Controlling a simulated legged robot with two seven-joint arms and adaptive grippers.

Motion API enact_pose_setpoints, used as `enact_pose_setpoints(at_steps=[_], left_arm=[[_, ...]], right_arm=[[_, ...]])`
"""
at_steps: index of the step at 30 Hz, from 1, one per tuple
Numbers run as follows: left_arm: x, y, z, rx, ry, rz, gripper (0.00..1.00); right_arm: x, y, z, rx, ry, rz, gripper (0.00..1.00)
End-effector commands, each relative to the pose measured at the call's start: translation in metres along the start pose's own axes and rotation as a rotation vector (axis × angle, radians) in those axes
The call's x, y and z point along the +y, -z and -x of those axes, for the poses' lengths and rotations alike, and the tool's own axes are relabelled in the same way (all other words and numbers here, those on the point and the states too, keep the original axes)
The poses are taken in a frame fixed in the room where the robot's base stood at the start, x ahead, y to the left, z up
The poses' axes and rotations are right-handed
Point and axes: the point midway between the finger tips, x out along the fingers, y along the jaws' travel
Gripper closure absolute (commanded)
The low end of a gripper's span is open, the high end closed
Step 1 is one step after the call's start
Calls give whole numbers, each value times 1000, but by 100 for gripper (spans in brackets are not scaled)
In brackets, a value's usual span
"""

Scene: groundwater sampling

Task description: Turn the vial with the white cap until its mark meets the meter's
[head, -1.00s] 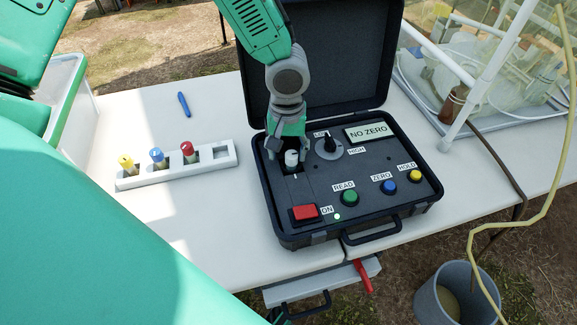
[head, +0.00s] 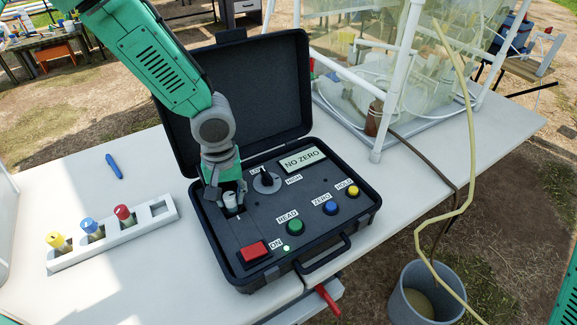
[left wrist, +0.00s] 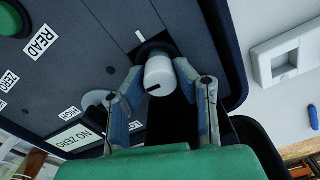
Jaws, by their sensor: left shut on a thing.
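The vial with the white cap (head: 231,199) stands in the well of the meter (head: 330,233), an open black case. My left gripper (head: 228,196) comes down from above, shut on the vial's cap. In the left wrist view the white cap (left wrist: 160,72) sits between the two fingers (left wrist: 158,72). A short black mark (left wrist: 154,87) shows on the cap, on the side facing the camera. The meter's short white line (left wrist: 139,36) is on the panel at the well's far edge, apart from the black mark. The meter's display (head: 302,160) reads NO ZERO. My right gripper is out of view.
A white rack (head: 140,232) left of the meter holds yellow-, blue- and red-capped vials and has one empty slot. A blue pen (head: 114,166) lies behind it. The raised lid (head: 240,95) stands behind the gripper. A grey bucket (head: 412,295) is on the ground.

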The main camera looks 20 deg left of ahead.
Motion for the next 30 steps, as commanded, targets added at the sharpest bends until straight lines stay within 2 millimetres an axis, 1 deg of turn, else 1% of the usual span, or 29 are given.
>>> enact_pose_setpoints(at_steps=[5, 8, 14, 30], left_arm=[[0, 0, 0, -1, -3, -1, 89], [0, 0, 1, -1, -5, -33, 89], [0, 0, 5, 1, -11, -293, 89], [0, 0, 4, 6, -35, -1024, 89]], right_arm=[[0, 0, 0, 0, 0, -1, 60], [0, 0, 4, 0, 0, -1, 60], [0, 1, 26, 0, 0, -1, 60], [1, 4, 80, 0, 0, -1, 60]])
